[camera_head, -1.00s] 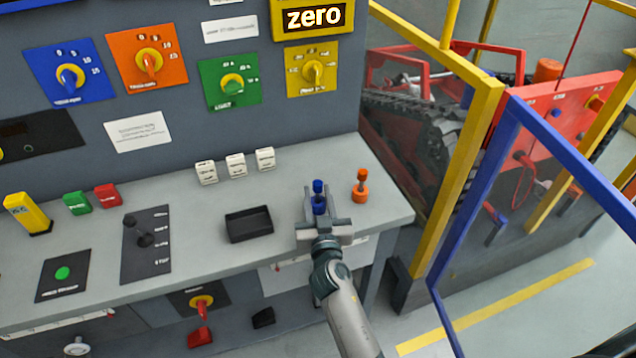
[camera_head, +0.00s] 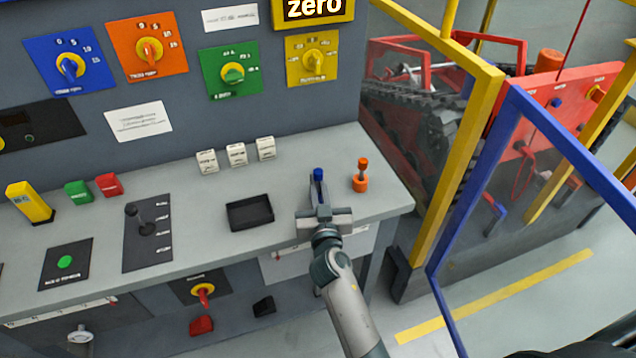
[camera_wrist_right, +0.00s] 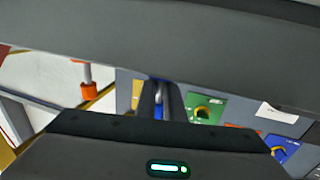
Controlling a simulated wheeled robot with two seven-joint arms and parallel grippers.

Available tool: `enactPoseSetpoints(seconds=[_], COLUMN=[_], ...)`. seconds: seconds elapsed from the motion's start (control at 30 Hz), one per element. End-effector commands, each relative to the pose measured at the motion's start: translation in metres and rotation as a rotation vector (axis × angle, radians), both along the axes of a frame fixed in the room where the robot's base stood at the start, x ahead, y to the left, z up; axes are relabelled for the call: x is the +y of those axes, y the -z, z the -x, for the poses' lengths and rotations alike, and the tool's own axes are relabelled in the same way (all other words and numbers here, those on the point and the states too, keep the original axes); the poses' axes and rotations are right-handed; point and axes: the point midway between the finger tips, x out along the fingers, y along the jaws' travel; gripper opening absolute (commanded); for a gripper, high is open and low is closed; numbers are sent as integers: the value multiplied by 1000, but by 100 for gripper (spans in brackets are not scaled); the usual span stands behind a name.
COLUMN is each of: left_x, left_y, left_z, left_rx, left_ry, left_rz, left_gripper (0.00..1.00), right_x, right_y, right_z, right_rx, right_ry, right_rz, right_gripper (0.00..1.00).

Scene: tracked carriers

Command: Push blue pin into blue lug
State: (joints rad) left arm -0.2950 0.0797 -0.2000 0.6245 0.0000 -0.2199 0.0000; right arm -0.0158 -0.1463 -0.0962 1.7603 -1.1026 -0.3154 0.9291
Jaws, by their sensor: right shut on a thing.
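The blue pin (camera_head: 318,174) stands upright at the bench's right part, its blue top showing above my right gripper. My right gripper (camera_head: 318,187) reaches in from the front and is shut on the pin. In the right wrist view the dark fingers (camera_wrist_right: 160,103) are close together with a thin grey shaft between them. What is under the pin is hidden by the gripper. My left gripper is not in view.
An orange pin in an orange base (camera_head: 361,178) stands close to the right of the gripper. A black tray (camera_head: 249,227) lies to the left. Yellow posts (camera_head: 465,150) and a blue frame (camera_head: 470,190) stand beyond the bench's right end.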

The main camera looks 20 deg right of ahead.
Motion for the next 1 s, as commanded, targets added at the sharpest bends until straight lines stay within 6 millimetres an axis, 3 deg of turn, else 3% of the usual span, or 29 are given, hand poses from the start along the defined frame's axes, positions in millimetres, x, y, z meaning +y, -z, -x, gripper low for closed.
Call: enactPoseSetpoints(seconds=[0.27, 0.4, 0.8, 1.0], left_x=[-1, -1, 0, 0], left_y=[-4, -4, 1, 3], left_z=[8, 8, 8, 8], left_rx=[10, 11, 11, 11], left_ry=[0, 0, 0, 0], left_rz=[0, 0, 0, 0], left_gripper=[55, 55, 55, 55], right_x=[0, 0, -68, -89], right_y=[-22, -45, -87, -102], right_z=[0, 0, 43, 57], right_rx=[-4, -7, -5, -3], right_ry=[-2, -1, 1, 1], right_rz=[0, 0, 3, 2], right_gripper=[0, 0, 0, 0])
